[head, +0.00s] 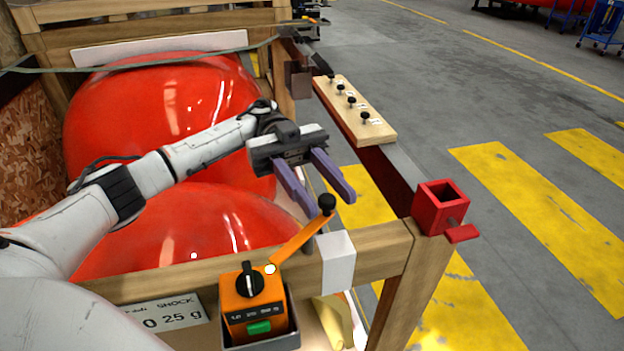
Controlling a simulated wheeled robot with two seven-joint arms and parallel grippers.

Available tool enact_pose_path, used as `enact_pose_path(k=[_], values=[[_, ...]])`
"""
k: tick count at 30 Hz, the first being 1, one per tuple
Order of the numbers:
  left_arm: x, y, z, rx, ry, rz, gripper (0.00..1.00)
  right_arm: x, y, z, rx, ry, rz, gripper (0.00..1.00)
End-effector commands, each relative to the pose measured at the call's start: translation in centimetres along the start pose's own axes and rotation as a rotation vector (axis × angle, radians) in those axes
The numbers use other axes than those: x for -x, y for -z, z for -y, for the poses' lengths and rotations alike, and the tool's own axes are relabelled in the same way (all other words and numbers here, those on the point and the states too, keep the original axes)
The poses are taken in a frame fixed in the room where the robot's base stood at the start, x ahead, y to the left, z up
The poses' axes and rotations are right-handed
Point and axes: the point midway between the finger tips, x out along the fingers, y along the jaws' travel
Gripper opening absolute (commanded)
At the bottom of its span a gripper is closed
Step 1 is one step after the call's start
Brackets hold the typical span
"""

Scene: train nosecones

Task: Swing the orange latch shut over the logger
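The orange logger (255,308), with a black dial and a green window, sits in a dark grey holder (288,341) at the front of the wooden crate. The orange latch (298,243) is a bar running from a pale pivot at the logger's upper right corner up and right to a black ball knob (327,203). It points away from the logger. My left gripper (332,204) is open, its two purple fingers angled down to the right. The knob appears between or just below the fingertips; I cannot tell whether they touch. My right gripper is not in view.
Large red nosecones (160,110) fill the wooden crate (385,245). A red bracket (440,207) sits at the crate corner. A board with black knobs (352,112) lies along the right rail. Open floor lies right.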

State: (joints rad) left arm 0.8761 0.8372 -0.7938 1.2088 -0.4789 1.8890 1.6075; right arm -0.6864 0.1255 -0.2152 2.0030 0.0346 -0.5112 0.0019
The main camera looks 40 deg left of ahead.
Motion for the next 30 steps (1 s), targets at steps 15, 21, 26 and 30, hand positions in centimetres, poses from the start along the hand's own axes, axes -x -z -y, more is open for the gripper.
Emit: enact_pose_path(k=[15,21,26,30], values=[[4.7,-0.2,0.0,0.000,-0.001,0.002,0.37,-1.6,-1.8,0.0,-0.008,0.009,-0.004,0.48],[4.9,0.0,0.0,-0.001,0.002,0.001,0.37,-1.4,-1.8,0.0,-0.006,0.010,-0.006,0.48],[4.9,0.0,0.0,0.000,0.002,0.000,0.37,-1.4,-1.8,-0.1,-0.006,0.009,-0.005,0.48],[4.9,0.0,0.0,0.000,0.002,0.000,0.37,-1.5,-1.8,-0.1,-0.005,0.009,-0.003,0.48]])
